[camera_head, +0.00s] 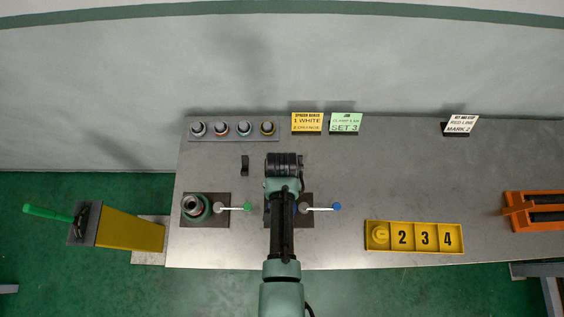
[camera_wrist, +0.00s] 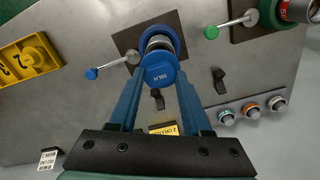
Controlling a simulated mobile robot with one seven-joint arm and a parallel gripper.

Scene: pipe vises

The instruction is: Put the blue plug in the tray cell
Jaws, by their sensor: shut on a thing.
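The blue plug (camera_wrist: 159,76) is between the fingertips of my gripper (camera_wrist: 159,88), which is shut on it in the wrist view. It is in line with the blue vise (camera_wrist: 160,38); I cannot tell whether it is seated in the vise or just clear of it. In the head view my arm hides the plug and most of this vise, leaving its blue-knobbed handle (camera_head: 336,206) in sight. The yellow tray (camera_head: 414,250) lies to the right.
A green vise (camera_head: 195,206) with a green-knobbed handle (camera_head: 246,208) stands left of my arm. A rack (camera_head: 233,138) of several fittings and some signs (camera_head: 307,122) line the back. An orange frame (camera_head: 535,210) is at the far right. The table between arm and tray is clear.

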